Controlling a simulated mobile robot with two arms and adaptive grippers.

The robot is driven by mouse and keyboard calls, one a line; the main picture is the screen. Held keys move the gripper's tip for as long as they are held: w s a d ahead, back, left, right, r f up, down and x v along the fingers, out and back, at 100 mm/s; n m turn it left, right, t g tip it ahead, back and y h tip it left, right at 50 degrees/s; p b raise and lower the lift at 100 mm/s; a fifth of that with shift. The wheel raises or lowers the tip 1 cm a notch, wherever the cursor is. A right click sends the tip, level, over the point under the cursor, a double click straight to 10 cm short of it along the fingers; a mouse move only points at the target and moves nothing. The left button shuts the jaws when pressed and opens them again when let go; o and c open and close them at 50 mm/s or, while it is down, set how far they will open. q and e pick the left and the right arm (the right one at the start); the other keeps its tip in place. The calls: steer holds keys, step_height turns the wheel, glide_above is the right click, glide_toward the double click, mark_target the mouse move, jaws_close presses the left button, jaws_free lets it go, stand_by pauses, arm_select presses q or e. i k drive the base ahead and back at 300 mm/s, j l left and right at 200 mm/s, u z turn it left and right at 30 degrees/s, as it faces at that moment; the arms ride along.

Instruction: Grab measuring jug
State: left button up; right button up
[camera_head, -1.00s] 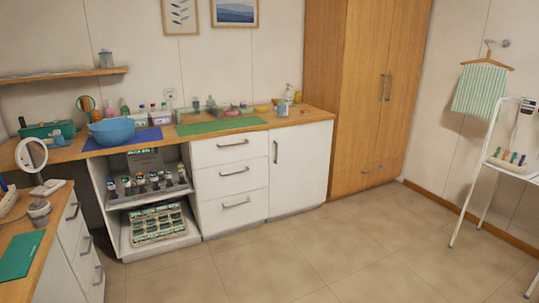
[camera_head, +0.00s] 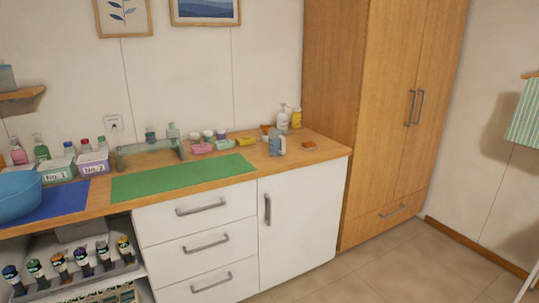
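A small clear jug-like container (camera_head: 277,143) with a bluish tint stands upright on the right part of the wooden counter (camera_head: 330,148). It looks most like the measuring jug, but it is too small to make out a scale or handle for certain. Neither of my grippers is in view.
A green mat (camera_head: 185,177) lies bare left of the container. A blue bowl (camera_head: 18,190) sits on a blue mat (camera_head: 70,200). Several soaps and small bottles line the back. A tall wooden wardrobe (camera_head: 385,110) stands right of the counter. Floor (camera_head: 370,270) shows clear in front.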

mark_target(276, 139)
steer(key=i+j, duration=1)
steer(key=j+u, duration=0.05)
steer(key=j, duration=0.05)
